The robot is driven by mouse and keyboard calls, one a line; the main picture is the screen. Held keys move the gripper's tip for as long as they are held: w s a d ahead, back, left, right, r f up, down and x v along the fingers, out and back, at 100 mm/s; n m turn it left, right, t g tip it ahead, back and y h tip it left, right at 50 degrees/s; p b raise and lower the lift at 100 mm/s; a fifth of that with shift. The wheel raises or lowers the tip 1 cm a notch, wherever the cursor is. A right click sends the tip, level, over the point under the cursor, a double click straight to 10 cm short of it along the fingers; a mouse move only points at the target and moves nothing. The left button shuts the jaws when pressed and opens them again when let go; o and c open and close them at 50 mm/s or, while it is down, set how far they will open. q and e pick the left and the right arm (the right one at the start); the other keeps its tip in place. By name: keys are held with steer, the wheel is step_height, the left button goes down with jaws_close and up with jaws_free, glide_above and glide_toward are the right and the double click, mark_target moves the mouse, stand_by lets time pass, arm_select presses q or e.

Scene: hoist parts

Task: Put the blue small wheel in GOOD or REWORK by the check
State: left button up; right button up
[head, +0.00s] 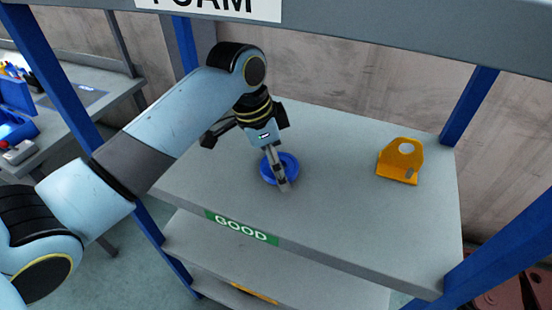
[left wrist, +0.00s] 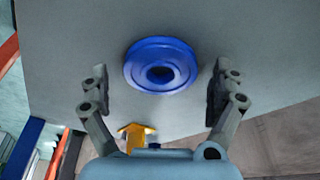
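The blue small wheel (head: 271,173) lies flat on the upper shelf (head: 335,215), whose front edge carries the green GOOD label (head: 241,227). My left gripper (head: 281,182) points down over the wheel, with a finger partly covering it in the head view. In the left wrist view the wheel (left wrist: 148,82) shows whole, with its dark centre hole. The fingers of my left gripper (left wrist: 157,92) are spread apart there, with clear gaps to the wheel on both sides. My right gripper is in neither view. No REWORK label shows.
A yellow-orange bracket (head: 401,161) stands on the same shelf, to the right of the wheel. Blue posts (head: 468,105) bound the shelf. A lower shelf (head: 205,247) lies beneath. A side bench (head: 75,105) with blue bins is at the left. The shelf's right front is clear.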

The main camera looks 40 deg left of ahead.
mark_target(269, 167)
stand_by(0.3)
arm_select(q)
steer(key=shift+r, duration=0.25)
steer(key=b+v, duration=0.1)
steer(key=v, duration=0.4)
steer(key=s+a, duration=0.2)
steer(key=s+a+b, duration=0.1)
steer(key=s+a, duration=0.1)
steer(key=s, duration=0.1)
steer(key=s+a, duration=0.2)
steer(key=s, duration=0.1)
steer(key=shift+a+f, duration=0.25)
steer(key=shift+a, duration=0.15)
steer(key=shift+s+a, duration=0.5)
steer(key=shift+s, duration=0.1)
